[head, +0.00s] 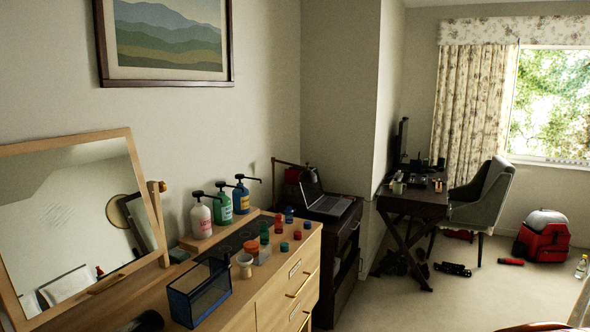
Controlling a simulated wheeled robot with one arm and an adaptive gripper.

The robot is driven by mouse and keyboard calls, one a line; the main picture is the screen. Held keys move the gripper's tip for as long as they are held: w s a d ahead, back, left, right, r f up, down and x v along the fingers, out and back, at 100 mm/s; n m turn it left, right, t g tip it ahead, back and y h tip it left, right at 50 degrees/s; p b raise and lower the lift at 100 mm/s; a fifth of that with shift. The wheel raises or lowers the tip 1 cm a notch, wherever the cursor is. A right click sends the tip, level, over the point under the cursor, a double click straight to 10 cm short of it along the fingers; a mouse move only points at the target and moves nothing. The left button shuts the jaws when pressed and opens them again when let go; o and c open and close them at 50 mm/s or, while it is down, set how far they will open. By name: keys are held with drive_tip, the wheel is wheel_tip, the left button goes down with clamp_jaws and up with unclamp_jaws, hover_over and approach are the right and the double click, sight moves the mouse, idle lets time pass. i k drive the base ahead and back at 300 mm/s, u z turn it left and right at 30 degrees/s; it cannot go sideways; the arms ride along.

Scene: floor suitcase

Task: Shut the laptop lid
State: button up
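An open laptop (328,206) sits on top of a dark cabinet (345,228) past the far end of the wooden dresser. Its screen half (310,187) stands up, tilted back, on the left side, and the keyboard half lies flat to the right. Nothing touches the lid that I can see. My gripper is not in view, so its state and its distance from the laptop do not show.
The wooden dresser (275,283) in front holds pump bottles (222,204), small coloured jars, a dark open-topped box (200,292) and a mirror (75,220). A dark desk (415,203) and grey chair (480,205) stand beyond.

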sight(312, 193)
drive_tip(key=u, duration=0.1)
drive_tip(key=i, duration=2)
drive_tip(key=z, duration=0.7)
drive_tip(key=i, duration=2.35)
drive_tip(key=u, duration=3.25)
